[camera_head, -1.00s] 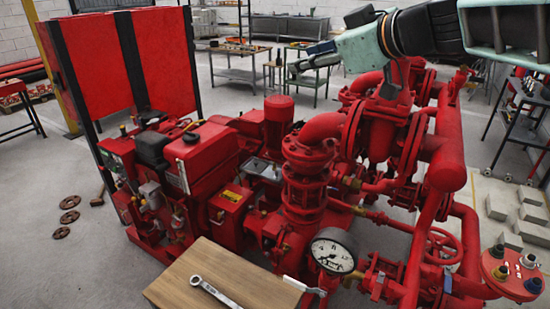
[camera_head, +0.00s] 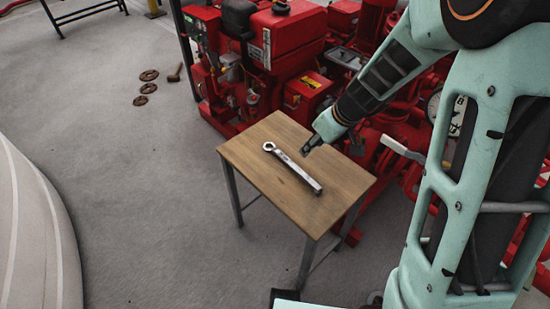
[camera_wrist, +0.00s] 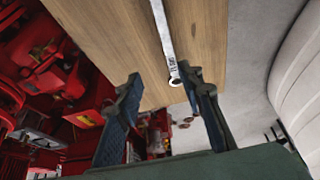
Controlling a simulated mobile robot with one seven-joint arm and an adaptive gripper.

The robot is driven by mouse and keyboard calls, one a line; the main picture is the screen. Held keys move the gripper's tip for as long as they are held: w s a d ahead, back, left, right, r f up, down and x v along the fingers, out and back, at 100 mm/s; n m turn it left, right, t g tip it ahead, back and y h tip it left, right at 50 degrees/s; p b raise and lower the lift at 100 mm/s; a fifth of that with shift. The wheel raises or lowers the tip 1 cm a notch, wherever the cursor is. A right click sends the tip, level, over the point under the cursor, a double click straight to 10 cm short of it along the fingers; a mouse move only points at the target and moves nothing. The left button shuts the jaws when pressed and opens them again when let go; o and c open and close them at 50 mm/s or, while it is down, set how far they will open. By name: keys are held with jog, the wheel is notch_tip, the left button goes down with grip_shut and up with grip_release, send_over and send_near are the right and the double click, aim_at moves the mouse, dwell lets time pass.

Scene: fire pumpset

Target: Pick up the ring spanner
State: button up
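The ring spanner (camera_head: 291,167) is a silver tool lying flat on a small wooden-topped table (camera_head: 254,153). Its ring end points to the upper left and its other end to the lower right in the head view. My gripper (camera_head: 311,144) is just right of the spanner's ring end, seemingly a little above the tabletop. In the wrist view, the spanner (camera_wrist: 162,35) runs down from the top edge, its ring end close to the right finger. My gripper (camera_wrist: 163,92) has its two fingers apart with nothing between them.
The red pumpset (camera_head: 290,45) stands directly behind and right of the table. A white-handled object (camera_head: 402,149) is at the table's right. Brown rings (camera_head: 149,88) lie on the floor at left. Floor left of the table is open.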

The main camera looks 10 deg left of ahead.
aim_at(297, 168)
jog(key=shift+g, duration=0.3)
jog(key=f, duration=0.2)
jog(key=a+f+b, duration=0.1)
jog(key=f, duration=0.1)
jog(key=a+f, duration=0.1)
jog(key=f, duration=0.1)
jog(key=shift+s+f, duration=0.2)
jog(key=shift+s, duration=0.05)
jog(key=shift+b+x, duration=0.95)
jog(key=shift+x, duration=2.15)
jog(key=shift+w+d, duration=0.1)
grip_shut()
